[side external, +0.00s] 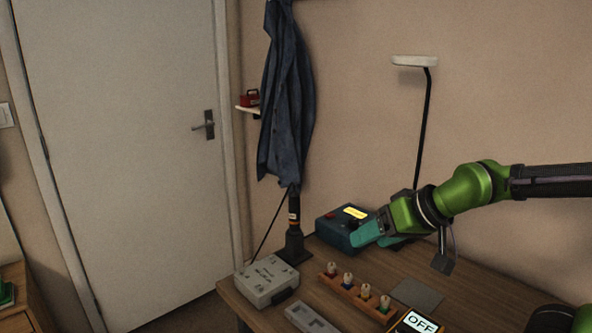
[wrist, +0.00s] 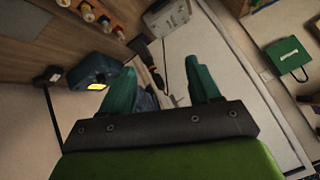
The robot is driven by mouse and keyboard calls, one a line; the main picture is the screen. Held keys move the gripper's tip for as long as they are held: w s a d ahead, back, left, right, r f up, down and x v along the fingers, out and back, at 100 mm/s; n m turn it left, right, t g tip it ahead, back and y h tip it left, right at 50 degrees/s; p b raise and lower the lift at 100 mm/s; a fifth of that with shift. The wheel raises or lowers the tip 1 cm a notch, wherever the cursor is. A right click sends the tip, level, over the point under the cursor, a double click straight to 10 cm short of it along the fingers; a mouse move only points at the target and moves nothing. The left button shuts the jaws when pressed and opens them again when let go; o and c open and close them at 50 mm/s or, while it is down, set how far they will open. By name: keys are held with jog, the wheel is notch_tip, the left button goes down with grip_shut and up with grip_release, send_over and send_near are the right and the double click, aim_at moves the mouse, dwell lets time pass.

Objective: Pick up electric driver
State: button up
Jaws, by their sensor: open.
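The electric driver (side external: 294,208) looks like a dark upright tool with an orange band, standing in a black holder (side external: 293,246) at the table's back left. Its top meets the hem of the hanging coat in the picture. In the wrist view the dark driver (wrist: 156,75) shows small, beyond and between my fingers, with part of it unclear. My gripper (side external: 376,238) is open and empty, to the right of the driver and clearly apart from it. Its two teal fingers (wrist: 163,80) also show spread in the wrist view.
A blue box (side external: 336,234) with a yellow label stands between my gripper and the driver in the side view. A grey case (side external: 266,283), a wooden rack (side external: 345,292) with several knobs, and an OFF display (side external: 420,322) sit in front. A blue coat (side external: 284,100) hangs above; a lamp (side external: 414,61) stands behind.

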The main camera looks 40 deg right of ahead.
jog(key=w+d+f+t+h, duration=0.1)
jog(key=w+d+f+t, duration=0.1)
jog(key=w, duration=0.3)
jog(key=w+d+f+t+h, duration=0.1)
jog(key=w+f+t, duration=0.1)
jog(key=w, duration=0.4)
jog(key=n+t+h, duration=0.2)
jog(key=t+h, duration=0.1)
jog(key=t, duration=0.2)
send_near(297, 210)
jog(key=x, duration=1.1)
jog(key=shift+w+d, duration=0.1)
jog(key=shift+w, duration=0.2)
jog(key=c, duration=1)
